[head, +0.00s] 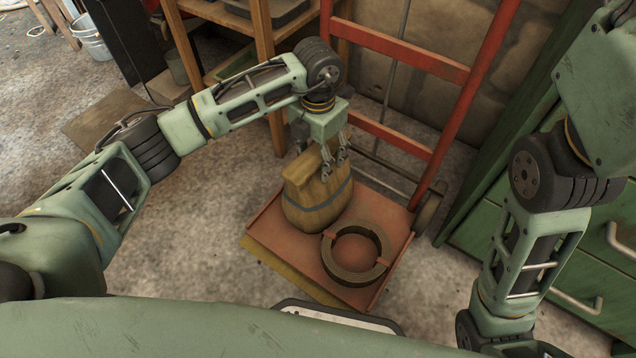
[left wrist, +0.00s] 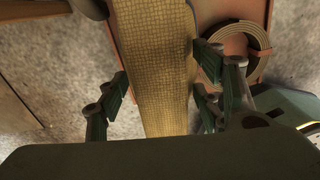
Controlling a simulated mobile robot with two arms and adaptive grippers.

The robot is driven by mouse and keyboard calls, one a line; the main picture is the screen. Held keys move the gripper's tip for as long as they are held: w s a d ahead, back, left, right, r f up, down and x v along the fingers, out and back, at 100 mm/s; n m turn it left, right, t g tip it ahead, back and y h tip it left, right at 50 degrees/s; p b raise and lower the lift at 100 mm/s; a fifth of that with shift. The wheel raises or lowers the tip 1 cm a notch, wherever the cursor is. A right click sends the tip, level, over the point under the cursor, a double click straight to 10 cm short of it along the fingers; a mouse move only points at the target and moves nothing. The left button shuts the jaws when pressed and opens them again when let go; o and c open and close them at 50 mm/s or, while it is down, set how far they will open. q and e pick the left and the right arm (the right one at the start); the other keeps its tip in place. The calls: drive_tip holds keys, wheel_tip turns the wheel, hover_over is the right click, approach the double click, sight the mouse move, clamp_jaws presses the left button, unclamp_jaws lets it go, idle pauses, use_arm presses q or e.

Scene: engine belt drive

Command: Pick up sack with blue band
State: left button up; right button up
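The tan sack (head: 308,203) stands upright on the red plate of a hand truck, with a dark bluish band (head: 322,205) around its lower part. My left gripper (head: 335,158) is at the sack's top. In the left wrist view, the fingers of the gripper (left wrist: 165,92) are spread on both sides of the sack (left wrist: 158,60), with small gaps seeming to show beside it. The band does not show there. My right arm comes down at the right of the head view, and its gripper is out of frame.
A coiled dark belt or ring (head: 357,277) lies beside the sack on the hand truck's plate (head: 398,222). The red hand truck frame (head: 415,57) rises behind. A wooden shelf (head: 262,30) stands behind left, and a green drawer cabinet (head: 575,255) at right.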

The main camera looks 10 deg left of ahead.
use_arm(q)
clamp_jaws()
drive_tip(key=shift+w+d+r, duration=0.1)
drive_tip(key=shift+r, duration=0.1)
idle(0.4)
drive_tip(key=shift+r, duration=0.1)
